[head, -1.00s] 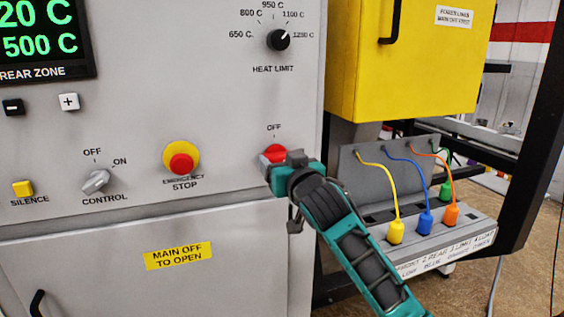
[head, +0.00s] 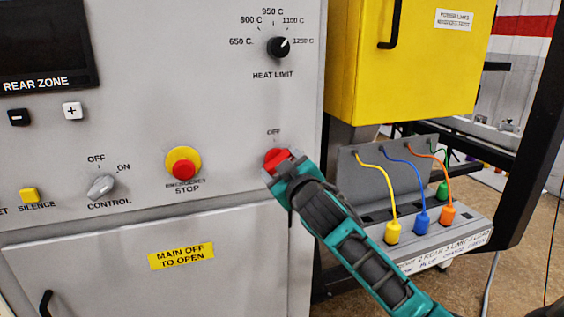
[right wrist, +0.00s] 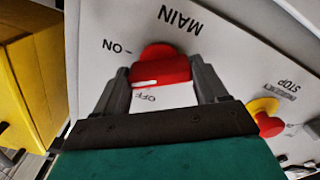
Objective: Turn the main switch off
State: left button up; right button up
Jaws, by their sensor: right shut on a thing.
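The red main switch knob (head: 276,158) is on the grey front panel, below an OFF label (head: 273,132). It also shows in the right wrist view (right wrist: 160,66), with the words MAIN, ON and OFF around it. A white mark on its handle lies on the side of the OFF label. My right gripper (head: 282,167) is shut on the knob, one finger on each side of its handle in the right wrist view (right wrist: 163,88). The zone display (head: 45,45) at the upper left is dark. My left gripper is not in view.
The emergency stop (head: 183,163) and control knob (head: 101,187) are left of the main switch. The heat limit knob (head: 279,46) is above it. A yellow box (head: 425,75) and a plug rack with coloured cables (head: 450,245) stand at the right.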

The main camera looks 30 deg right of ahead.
jog(key=n, duration=1.1)
jog(key=shift+r, duration=0.1)
dwell(0.6)
jog(key=o, duration=1.1)
jog(key=shift+c, duration=0.2)
jog(key=shift+s, duration=0.1)
jog(key=b+v, duration=0.1)
jog(key=v, duration=1.1)
jog(key=shift+s, duration=0.35)
